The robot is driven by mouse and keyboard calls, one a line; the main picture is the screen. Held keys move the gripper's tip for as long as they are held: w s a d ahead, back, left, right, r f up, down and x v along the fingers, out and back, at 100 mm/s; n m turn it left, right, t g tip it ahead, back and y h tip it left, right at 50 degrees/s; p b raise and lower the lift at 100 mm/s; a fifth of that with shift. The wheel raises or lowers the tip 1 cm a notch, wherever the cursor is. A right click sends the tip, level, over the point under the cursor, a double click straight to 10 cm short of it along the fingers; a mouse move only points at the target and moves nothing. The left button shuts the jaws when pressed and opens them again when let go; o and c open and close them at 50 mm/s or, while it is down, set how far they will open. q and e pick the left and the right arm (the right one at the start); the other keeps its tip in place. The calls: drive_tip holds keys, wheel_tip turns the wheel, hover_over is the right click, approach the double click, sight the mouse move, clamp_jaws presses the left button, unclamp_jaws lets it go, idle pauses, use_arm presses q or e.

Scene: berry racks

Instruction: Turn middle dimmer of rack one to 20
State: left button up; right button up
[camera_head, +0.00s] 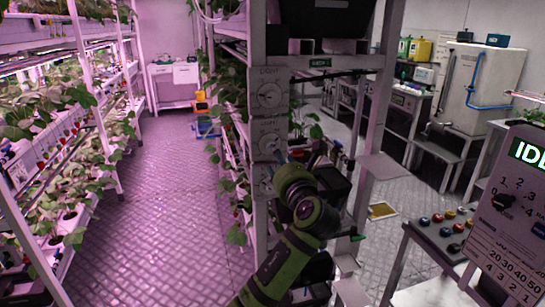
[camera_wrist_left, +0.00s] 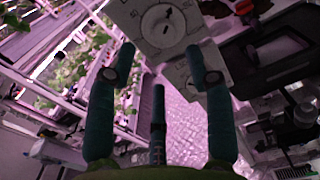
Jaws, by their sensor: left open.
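A grey post of a rack carries three dimmer plates, one above another. The upper dimmer (camera_head: 269,95) and the middle dimmer (camera_head: 268,143) each have a round white dial. The lower dimmer (camera_head: 263,184) is partly hidden by my left arm. My left gripper (camera_head: 280,158) is in front of the post near the middle and lower dimmers, its fingers small and dark here. In the left wrist view, my left gripper (camera_wrist_left: 160,65) is open and empty, with teal fingers spread below a dial plate (camera_wrist_left: 145,42). I cannot tell which dimmer that is, nor read its setting. My right gripper is not in view.
A plant rack (camera_head: 105,120) lines the left side, with an open tiled aisle (camera_head: 160,210) beside it. A panel with coloured buttons (camera_head: 445,232) and a sign board (camera_head: 512,215) stand at right. A grey shelf plate (camera_head: 385,166) juts out right of the post.

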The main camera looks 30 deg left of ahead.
use_arm(q)
drive_tip(key=p+x, duration=0.2)
drive_tip(key=x, duration=0.5)
drive_tip(key=shift+w, duration=0.3)
clamp_jaws()
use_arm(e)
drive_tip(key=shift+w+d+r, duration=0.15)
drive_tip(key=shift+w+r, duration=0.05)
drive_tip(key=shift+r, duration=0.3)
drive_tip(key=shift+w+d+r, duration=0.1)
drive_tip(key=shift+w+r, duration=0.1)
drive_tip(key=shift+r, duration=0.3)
